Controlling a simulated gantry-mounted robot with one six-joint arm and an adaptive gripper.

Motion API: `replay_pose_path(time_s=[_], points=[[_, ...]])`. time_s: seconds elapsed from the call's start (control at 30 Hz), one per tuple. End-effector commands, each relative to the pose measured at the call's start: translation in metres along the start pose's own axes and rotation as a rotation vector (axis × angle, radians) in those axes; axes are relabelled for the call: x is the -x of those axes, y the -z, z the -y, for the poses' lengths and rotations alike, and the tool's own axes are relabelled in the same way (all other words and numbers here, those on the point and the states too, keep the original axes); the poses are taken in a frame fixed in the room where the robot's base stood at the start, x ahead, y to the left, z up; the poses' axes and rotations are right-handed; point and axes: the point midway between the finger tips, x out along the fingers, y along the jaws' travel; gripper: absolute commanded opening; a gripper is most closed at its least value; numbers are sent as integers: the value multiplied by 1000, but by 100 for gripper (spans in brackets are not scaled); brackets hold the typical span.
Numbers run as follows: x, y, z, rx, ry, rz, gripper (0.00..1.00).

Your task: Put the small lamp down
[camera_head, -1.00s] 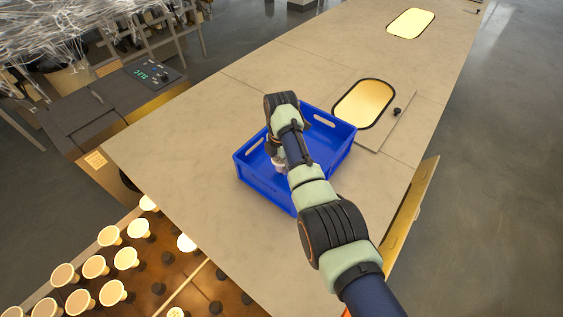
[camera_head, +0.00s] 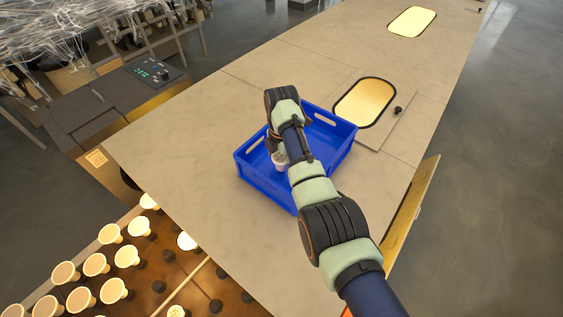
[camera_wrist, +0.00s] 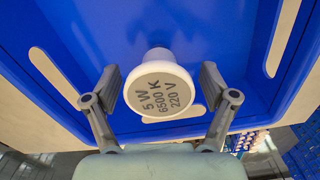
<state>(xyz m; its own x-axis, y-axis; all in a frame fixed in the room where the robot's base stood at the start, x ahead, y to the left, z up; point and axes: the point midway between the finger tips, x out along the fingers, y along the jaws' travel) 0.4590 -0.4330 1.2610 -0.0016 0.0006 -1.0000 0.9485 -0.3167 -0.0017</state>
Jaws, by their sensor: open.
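The small lamp (camera_wrist: 158,88) shows in the wrist view as a pale round face marked 5 W, 6500 K, 220 V, with a narrower white part behind it. It is inside the blue crate (camera_head: 262,183). In the head view the lamp (camera_head: 279,161) shows partly beside my arm. My gripper (camera_wrist: 159,76) is open, with one finger on each side of the lamp and a visible gap at both sides. In the head view my wrist hides part of the gripper and crate. I cannot tell exactly how the lamp rests on the crate floor.
The crate stands on a long beige bench (camera_head: 210,105). A yellow-lit oval opening (camera_head: 364,103) lies just behind it. A rack of glowing lamps (camera_head: 96,265) is at the lower left. A dark control box (camera_head: 155,73) stands left of the bench.

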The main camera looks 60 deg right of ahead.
Motion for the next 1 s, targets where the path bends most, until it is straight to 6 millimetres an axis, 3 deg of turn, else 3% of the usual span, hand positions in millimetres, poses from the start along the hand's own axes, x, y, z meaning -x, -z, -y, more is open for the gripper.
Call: replay_pose_path(time_s=[0.43, 1.0], points=[[106, 0, 0, 0, 1, 0, 84], [109, 1, -1, -2, -1, 0, 84]])
